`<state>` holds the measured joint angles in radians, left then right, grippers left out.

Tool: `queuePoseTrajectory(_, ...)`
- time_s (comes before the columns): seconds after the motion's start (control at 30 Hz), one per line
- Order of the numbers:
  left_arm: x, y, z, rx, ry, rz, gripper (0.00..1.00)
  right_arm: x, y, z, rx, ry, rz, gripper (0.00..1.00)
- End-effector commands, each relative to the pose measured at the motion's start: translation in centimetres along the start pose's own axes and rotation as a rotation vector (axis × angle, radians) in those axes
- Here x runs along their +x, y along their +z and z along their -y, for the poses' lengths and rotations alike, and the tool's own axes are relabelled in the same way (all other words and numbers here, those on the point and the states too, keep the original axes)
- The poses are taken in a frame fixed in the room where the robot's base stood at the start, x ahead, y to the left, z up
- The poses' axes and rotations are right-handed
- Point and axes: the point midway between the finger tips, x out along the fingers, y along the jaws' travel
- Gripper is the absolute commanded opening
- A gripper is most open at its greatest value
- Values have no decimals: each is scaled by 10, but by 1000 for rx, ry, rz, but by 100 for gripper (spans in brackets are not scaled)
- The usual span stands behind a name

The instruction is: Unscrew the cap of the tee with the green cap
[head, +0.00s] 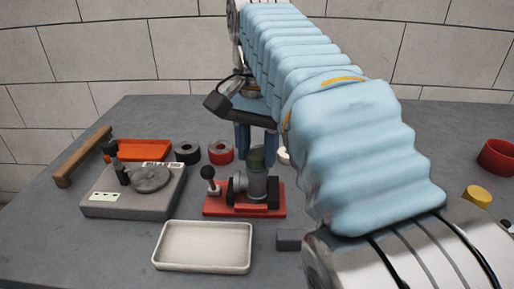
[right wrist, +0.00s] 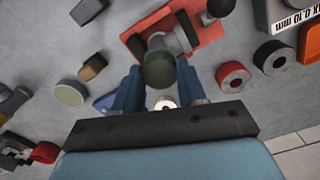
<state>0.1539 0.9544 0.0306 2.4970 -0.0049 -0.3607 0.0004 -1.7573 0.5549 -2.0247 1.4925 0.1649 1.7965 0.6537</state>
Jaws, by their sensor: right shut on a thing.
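The tee (head: 256,184) is a grey pipe fitting mounted upright on a red base plate (head: 222,208) near the table's middle. Its dark green cap (head: 257,154) is on top; in the right wrist view the round cap (right wrist: 159,72) shows from above. My right gripper (head: 257,158) reaches down over the tee with its blue fingers on either side of the cap, shut on it. The same fingers flank the cap in the right wrist view (right wrist: 160,88). The gripper partly hides the cap's sides. My left gripper is not in view.
A black-knobbed lever (head: 208,173) stands beside the tee on its left. An empty cream tray (head: 203,268) lies in front. A grey device (head: 128,211), an orange tray (head: 150,145), and black (head: 187,153) and red (head: 221,153) rings are to the left. A small grey block (head: 290,240) lies front right.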

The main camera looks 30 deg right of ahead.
Motion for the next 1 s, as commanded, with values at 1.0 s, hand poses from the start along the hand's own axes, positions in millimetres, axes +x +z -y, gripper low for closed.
queuePoseTrajectory(1.0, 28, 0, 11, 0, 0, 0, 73, 1, 0, 0, -785, -1, 2, 4)
